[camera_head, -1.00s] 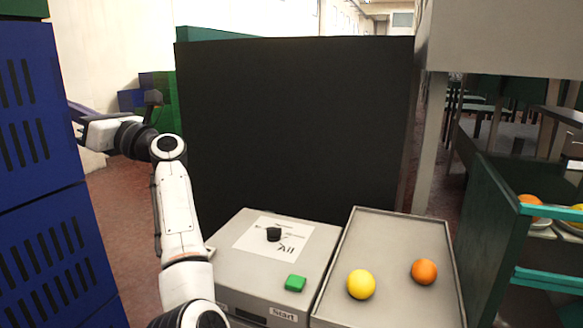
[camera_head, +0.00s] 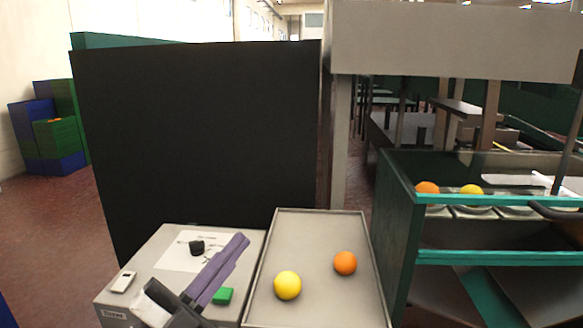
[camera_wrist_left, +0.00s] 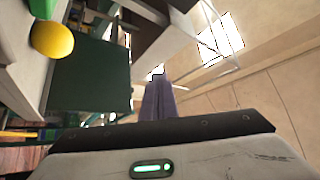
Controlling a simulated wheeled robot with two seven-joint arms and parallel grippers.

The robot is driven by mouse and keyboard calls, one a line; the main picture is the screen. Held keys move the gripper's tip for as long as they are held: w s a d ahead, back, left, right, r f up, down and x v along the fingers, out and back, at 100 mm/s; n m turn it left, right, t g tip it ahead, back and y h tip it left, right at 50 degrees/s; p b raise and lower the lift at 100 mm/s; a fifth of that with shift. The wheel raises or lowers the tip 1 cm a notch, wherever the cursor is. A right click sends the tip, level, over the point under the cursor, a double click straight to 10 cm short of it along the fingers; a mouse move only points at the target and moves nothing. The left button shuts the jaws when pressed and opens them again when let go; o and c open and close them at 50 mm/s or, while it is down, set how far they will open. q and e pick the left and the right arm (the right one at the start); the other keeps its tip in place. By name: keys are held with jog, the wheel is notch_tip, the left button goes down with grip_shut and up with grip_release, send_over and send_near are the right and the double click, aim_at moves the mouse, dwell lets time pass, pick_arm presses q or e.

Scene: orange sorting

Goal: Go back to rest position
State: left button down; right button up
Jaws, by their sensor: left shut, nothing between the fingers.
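My left gripper (camera_head: 222,268), with purple fingers, is shut and empty. In the head view it comes in from the bottom, over the grey control box (camera_head: 150,262), pointing up and to the right. In the left wrist view its purple fingers (camera_wrist_left: 158,98) are together with nothing between them. A yellow ball-like fruit (camera_head: 288,285) and an orange (camera_head: 345,263) lie apart on the grey tray (camera_head: 309,222), right of the gripper. The yellow one also shows in the left wrist view (camera_wrist_left: 52,40). My right gripper is not in view.
The box carries a black knob (camera_head: 197,247) and a green button (camera_head: 222,296), close beside the gripper. A large black panel (camera_head: 195,140) stands behind. A green rack (camera_head: 398,235) with fruit stands right of the tray. Blue and green crates (camera_head: 48,140) stand far left.

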pick_arm(q)
jog(key=s+a+f+n+g+y, duration=0.1)
jog(key=s+a+f+n+y, duration=0.25)
jog(key=f, duration=0.55)
jog(key=s+a+f+n+g+y, duration=0.15)
jog(key=s+f+y, duration=0.25)
jog(key=f, duration=0.6)
jog(key=s+a+f+n+g+y, duration=0.1)
jog(key=s+a+f+n+y, duration=0.2)
jog(key=f, duration=0.6)
jog(key=s+f+n+g+y, duration=0.1)
jog(key=s+f+n+g, duration=0.2)
jog(key=s+f, duration=0.3)
jog(key=s+d+f+n+g, duration=0.1)
jog(key=s+f+n+g, duration=0.2)
jog(key=f, duration=0.8)
jog(key=s+n, duration=0.2)
jog(key=s, duration=0.1)
jog(key=shift+s+f+y+b, duration=0.2)
jog(key=shift+y+b, duration=0.15)
jog(key=shift+b, duration=0.05)
jog(key=shift+g, duration=0.25)
